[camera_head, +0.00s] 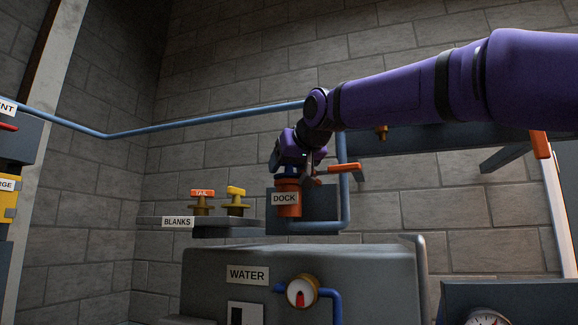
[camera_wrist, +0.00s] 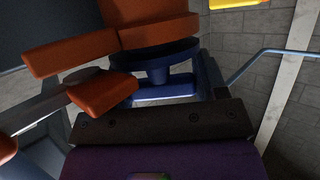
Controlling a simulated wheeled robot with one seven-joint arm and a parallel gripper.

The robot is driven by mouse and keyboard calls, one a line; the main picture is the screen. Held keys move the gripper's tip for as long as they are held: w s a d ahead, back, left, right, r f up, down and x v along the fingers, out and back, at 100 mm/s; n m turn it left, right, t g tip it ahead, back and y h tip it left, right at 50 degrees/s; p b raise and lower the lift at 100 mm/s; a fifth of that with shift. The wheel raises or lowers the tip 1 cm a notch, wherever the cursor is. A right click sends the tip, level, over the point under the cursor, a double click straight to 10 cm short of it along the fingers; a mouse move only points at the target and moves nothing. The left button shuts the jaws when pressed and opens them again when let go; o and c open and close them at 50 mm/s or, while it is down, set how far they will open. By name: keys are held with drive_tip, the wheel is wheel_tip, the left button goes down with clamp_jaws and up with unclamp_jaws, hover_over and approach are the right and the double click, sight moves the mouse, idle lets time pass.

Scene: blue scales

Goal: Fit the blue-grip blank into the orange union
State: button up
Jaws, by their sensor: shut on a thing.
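The orange union (camera_head: 289,205) stands at the back wall behind a DOCK label. The blue-grip blank (camera_head: 291,172) is at its top opening, with my gripper (camera_head: 292,163) pointing down over it. In the wrist view the blank's dark blue disc (camera_wrist: 155,56) lies against or very close to the orange union (camera_wrist: 155,32). My gripper (camera_wrist: 168,90) is shut on the blank's blue grip bar. The disc looks in line with the union, but I cannot tell how far the blank is inside it.
An orange lever handle (camera_head: 345,168) sticks out right of the union, close to my gripper. Orange TAIL (camera_head: 202,194) and yellow (camera_head: 236,193) blanks stand on the BLANKS shelf (camera_head: 205,231) at left. A grey WATER tank (camera_head: 330,262) is in front. A blue pipe (camera_head: 200,123) crosses the wall.

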drive_tip(key=shift+f, duration=0.3)
drive_tip(key=shift+f, duration=0.35)
drive_tip(key=o, duration=1.2)
drive_tip(key=shift+f, duration=0.2)
drive_tip(key=shift+r, duration=0.3)
drive_tip(key=v, duration=0.8)
drive_tip(key=r+v, duration=0.1)
drive_tip(key=v, duration=0.3)
drive_tip(key=shift+r, duration=0.15)
